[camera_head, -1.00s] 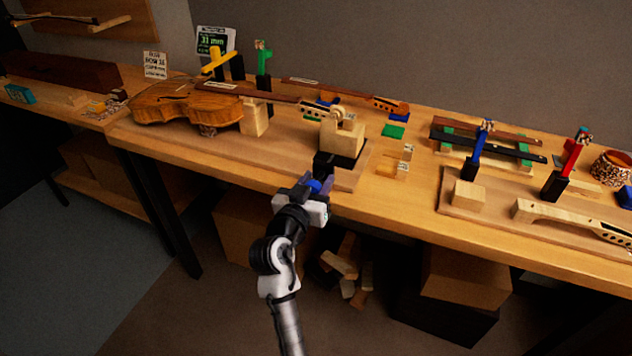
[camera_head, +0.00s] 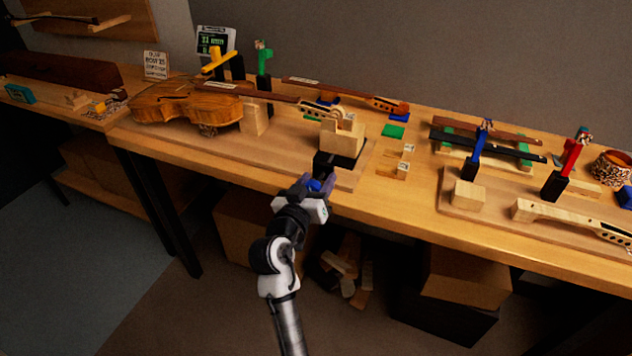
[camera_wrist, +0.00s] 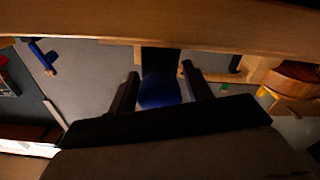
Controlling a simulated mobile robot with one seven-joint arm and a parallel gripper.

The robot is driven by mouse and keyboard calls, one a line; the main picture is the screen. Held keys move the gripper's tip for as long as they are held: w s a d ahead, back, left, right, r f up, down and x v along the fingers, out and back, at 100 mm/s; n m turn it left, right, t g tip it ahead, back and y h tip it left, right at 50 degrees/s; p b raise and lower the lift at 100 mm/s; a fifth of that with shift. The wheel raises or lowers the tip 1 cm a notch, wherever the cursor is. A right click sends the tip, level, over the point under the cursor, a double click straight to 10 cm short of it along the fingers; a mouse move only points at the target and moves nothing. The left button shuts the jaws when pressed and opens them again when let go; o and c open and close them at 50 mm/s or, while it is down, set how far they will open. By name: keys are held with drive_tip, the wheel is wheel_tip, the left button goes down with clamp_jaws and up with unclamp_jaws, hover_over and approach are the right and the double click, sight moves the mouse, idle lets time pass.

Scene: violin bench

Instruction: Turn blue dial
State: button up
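The blue dial (camera_head: 315,185) is a small blue knob on the front of a black block (camera_head: 338,163) at the bench's front edge. In the wrist view the dial (camera_wrist: 160,91) shows as a dark blue rounded shape between my fingers. My gripper (camera_head: 317,184) is at the dial. In the wrist view its two dark fingers (camera_wrist: 160,83) stand apart, one on each side of the dial, with narrow gaps visible. Whether a finger touches the dial is hard to tell.
A violin (camera_head: 185,105) lies left on the bench, its scroll near a wooden block (camera_head: 342,136) above the dial. A small display (camera_head: 215,41) stands behind. Blue (camera_head: 478,150) and red (camera_head: 570,165) upright handles stand right. Open floor lies before the bench.

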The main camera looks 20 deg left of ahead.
drive_tip(key=shift+o, duration=0.5)
drive_tip(key=shift+s+f, duration=0.1)
drive_tip(key=shift+s, duration=0.15)
drive_tip(key=s+b, duration=0.3)
drive_tip(key=s, duration=1)
drive_tip(key=shift+s+a+b, duration=0.15)
drive_tip(key=shift+a+b, duration=0.1)
drive_tip(key=shift+b, duration=0.15)
